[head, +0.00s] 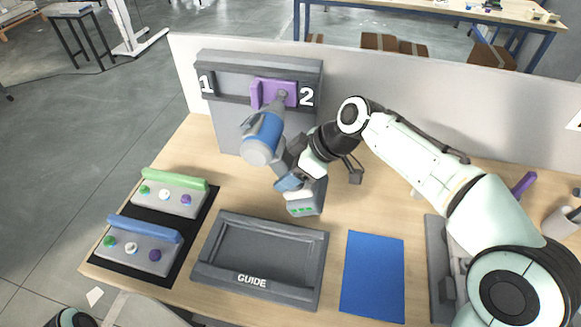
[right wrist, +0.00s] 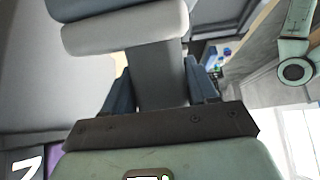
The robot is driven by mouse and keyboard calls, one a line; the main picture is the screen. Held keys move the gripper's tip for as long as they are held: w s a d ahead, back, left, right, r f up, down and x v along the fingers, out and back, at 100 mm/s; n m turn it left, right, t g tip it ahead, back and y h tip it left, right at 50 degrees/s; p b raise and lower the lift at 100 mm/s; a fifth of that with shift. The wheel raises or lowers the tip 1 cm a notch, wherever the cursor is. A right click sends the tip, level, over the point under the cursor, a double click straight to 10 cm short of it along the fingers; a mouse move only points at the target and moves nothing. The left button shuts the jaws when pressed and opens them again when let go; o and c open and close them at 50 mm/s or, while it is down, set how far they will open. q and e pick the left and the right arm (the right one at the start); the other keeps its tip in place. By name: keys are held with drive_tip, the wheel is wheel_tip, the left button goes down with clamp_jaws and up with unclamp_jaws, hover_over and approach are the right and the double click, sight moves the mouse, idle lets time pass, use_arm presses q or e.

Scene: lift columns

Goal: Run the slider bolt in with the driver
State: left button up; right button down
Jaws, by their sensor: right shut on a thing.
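The driver (head: 264,136) has a blue and grey body, with a battery block showing green dots at its lower end. My right gripper (head: 288,163) is shut on the driver's handle. In the right wrist view the grey handle (right wrist: 157,75) stands between the two dark blue fingers. The driver's nose points up at the purple slider (head: 272,92), at or very near its right part. I cannot tell whether the tip touches the bolt, which the nose hides. The slider sits in the rail of a grey panel (head: 230,66), close to the 2 mark. My left gripper is out of view.
A grey GUIDE tray (head: 312,262) lies in front, with a blue mat (head: 372,275) to its right. Two grey blocks with coloured dots and green and blue bars stand on a black mat (head: 196,240) at left. A low grey wall (head: 420,125) closes the table's back.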

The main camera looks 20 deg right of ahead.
drive_tip(key=shift+s+a+r, duration=0.1)
drive_tip(key=shift+s+a, duration=0.1)
drive_tip(key=shift+s, duration=0.1)
drive_tip(key=shift+s+a+b, duration=0.5)
drive_tip(key=shift+s+b, duration=0.2)
drive_tip(key=shift+b, duration=0.05)
drive_tip(key=shift+s+a+b, duration=0.55)
drive_tip(key=shift+s+a, duration=0.05)
drive_tip(key=shift+s, duration=0.35)
drive_tip(key=shift+s, duration=0.1)
